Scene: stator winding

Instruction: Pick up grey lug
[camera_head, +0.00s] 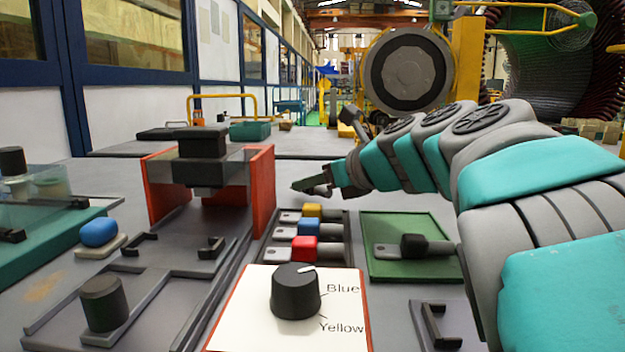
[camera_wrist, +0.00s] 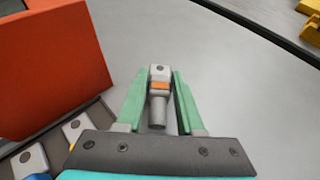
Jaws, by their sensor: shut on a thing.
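My gripper (camera_head: 314,187) is above the far end of the lug tray, to the right of the red-orange stand. In the wrist view my gripper (camera_wrist: 161,78) has its two green fingers shut on a grey lug with an orange band (camera_wrist: 157,108). The lug's flat end with a hole lies near the fingertips. In the head view the held lug is too small to make out clearly. Another grey lug with a dark block (camera_head: 414,246) lies on a green mat (camera_head: 388,268). Lugs with yellow (camera_head: 312,210), blue (camera_head: 308,227) and red (camera_head: 304,248) blocks lie in the tray.
The red-orange stand (camera_head: 261,190) is close to the left of my gripper; its wall also shows in the wrist view (camera_wrist: 50,70). A selector knob (camera_head: 295,291) stands on a white panel in front. The grey tabletop (camera_wrist: 225,75) beyond the fingers is clear.

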